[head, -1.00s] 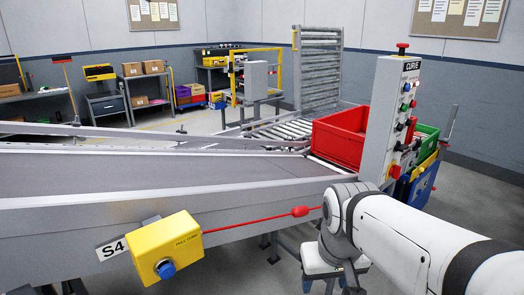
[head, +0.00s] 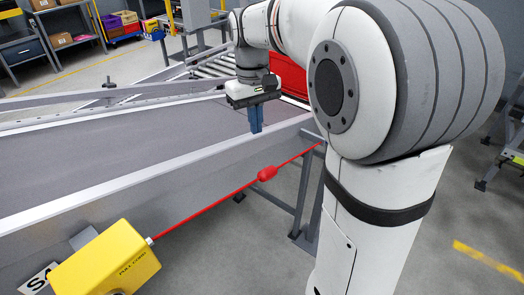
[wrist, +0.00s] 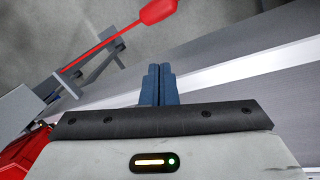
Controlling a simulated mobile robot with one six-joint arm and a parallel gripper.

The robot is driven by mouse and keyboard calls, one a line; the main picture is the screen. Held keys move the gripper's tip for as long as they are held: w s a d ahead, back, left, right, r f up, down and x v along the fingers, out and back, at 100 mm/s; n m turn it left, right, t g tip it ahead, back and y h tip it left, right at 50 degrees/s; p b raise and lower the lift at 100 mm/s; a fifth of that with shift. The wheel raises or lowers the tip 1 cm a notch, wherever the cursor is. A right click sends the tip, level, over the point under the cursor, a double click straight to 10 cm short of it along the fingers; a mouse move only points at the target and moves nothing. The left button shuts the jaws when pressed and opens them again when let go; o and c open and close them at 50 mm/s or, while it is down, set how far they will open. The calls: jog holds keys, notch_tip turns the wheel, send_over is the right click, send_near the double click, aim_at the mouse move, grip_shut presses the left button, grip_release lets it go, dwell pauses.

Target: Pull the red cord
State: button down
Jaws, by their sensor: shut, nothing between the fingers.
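The red cord (head: 210,207) runs taut along the near side of the conveyor. It leaves a yellow pull-cord box (head: 108,262) at the lower left and rises to the right. A thicker red bulb (head: 267,173) sits on it. The cord (wrist: 92,53) and bulb (wrist: 158,11) also show at the top left in the wrist view. My gripper (head: 256,131) points down over the conveyor's near rail, apart from the cord. In the wrist view its blue fingers (wrist: 157,70) are together with nothing between them.
The conveyor's side rail (head: 150,185) lies between my gripper and the cord. A support leg (head: 303,190) stands close to the cord's right end. A red bin (head: 288,72) is partly hidden behind my arm. Floor in front of the cord is clear.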

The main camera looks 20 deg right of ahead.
aim_at(267, 173)
jog(key=s+f, duration=0.3)
jog(key=f, duration=0.4)
jog(key=shift+s+d+f+p, duration=0.15)
jog(key=shift+s+d+p, duration=0.1)
jog(key=shift+d+p, duration=0.1)
